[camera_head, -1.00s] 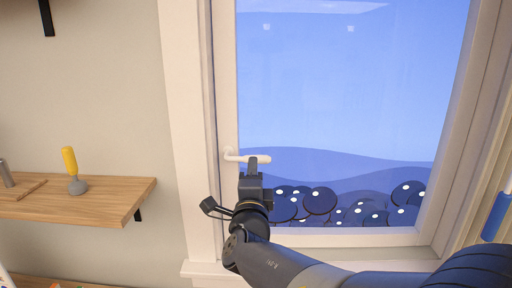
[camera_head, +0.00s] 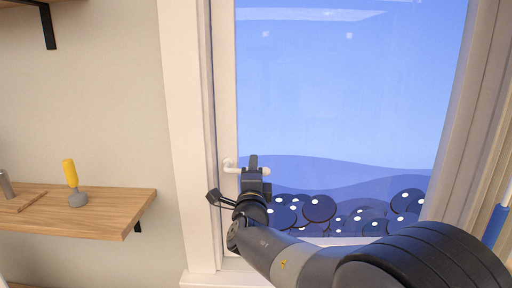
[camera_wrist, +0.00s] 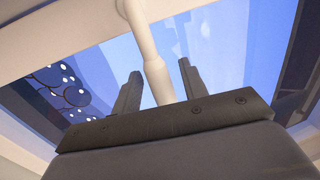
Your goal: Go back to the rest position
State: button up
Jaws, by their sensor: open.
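My gripper (camera_head: 254,164) is in front of the window, at the white window handle (camera_head: 231,166). In the wrist view the two dark fingers (camera_wrist: 157,80) stand apart, and the handle (camera_wrist: 151,55) runs down between them. There is a visible gap between the handle and each finger. The handle's bar lies sideways in the head view and is partly hidden behind my gripper. The window (camera_head: 340,90) looks closed in its white frame.
A wooden shelf (camera_head: 110,208) on the left wall holds a yellow-handled tool with a grey base (camera_head: 74,185), a small stick and a grey cylinder. Another shelf bracket (camera_head: 47,27) is above. A blue object (camera_head: 495,225) is at the right edge.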

jog(key=s+f+b, duration=0.2)
jog(key=s, duration=0.8)
jog(key=w, duration=0.3)
jog(key=w+r+p, duration=0.1)
jog(key=w, duration=0.6)
jog(key=shift+w+r+p, duration=0.2)
jog(key=shift+r+p, duration=0.05)
jog(key=shift+p, duration=0.05)
jog(key=shift+f+m+b, duration=0.25)
jog(key=shift+m+b, duration=0.1)
jog(key=shift+m, duration=0.15)
jog(key=shift+s+m+h, duration=0.15)
jog(key=shift+m+h, duration=0.15)
jog(key=shift+m, duration=0.3)
